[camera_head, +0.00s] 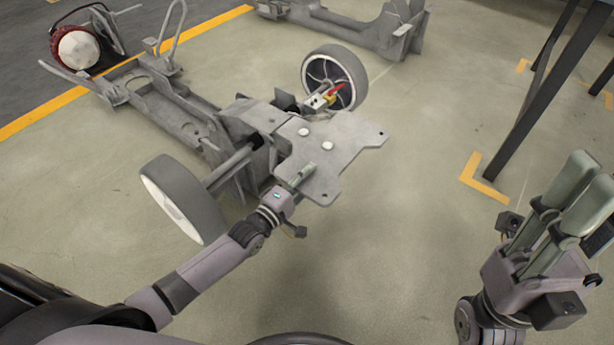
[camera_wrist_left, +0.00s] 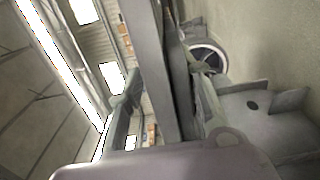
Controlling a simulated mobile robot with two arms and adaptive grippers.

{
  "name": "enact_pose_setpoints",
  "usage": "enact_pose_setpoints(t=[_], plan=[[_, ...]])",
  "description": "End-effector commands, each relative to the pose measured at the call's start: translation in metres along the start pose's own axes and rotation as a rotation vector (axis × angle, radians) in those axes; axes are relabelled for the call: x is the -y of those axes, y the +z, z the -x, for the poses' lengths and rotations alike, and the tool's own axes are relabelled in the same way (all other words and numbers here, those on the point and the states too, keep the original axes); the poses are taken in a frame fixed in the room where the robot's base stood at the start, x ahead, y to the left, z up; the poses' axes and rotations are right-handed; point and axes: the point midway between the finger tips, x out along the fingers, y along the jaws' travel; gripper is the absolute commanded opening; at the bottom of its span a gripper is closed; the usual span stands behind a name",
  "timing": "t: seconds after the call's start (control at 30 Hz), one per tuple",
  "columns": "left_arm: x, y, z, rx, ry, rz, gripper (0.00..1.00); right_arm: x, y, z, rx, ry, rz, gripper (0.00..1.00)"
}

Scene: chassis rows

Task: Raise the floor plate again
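The floor plate (camera_head: 345,148) is a flat grey metal sheet with notched corners and two pale round spots. It sits at the near end of a grey chassis, between two wheels. My left gripper (camera_head: 301,177) is at its near left edge, with one pale green finger over the top face. The other finger is hidden there. In the left wrist view the fingers (camera_wrist_left: 163,105) stand apart with a grey bar between them, and a plate surface (camera_wrist_left: 262,118) with a dark hole lies right. I cannot tell whether they press on it. My right gripper (camera_head: 577,195) is raised, empty and open.
The chassis (camera_head: 180,118) has a near wheel (camera_head: 182,198) at left and a far wheel (camera_head: 335,77) behind the plate. A red and yellow part (camera_head: 330,95) is near the far wheel. Another chassis (camera_head: 345,28) stands behind. Dark posts (camera_head: 530,90) rise at right. Floor in front is clear.

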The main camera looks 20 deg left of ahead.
Motion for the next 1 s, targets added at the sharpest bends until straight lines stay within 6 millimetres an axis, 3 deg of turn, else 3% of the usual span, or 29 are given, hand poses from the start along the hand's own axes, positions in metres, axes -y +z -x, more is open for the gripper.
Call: enact_pose_setpoints(t=[0.17, 0.27, 0.7, 1.0], plan=[[0.001, 0.0, 0.005, 0.001, -0.003, -0.001, 0.32, -0.001, 0.001, 0.0, 0.001, 0.001, 0.001, 0.32], [0.002, 0.001, 0.017, 0.001, -0.004, 0.001, 0.32, -0.001, 0.001, 0.0, 0.0, 0.001, 0.001, 0.32], [0.001, 0.0, 0.104, 0.001, -0.004, -0.001, 0.32, 0.0, 0.0, 0.0, 0.0, 0.0, 0.001, 0.32], [0.0, 0.0, 0.121, -0.001, 0.0, 0.0, 0.32, 0.0, 0.0, 0.0, 0.0, 0.0, 0.001, 0.32]])
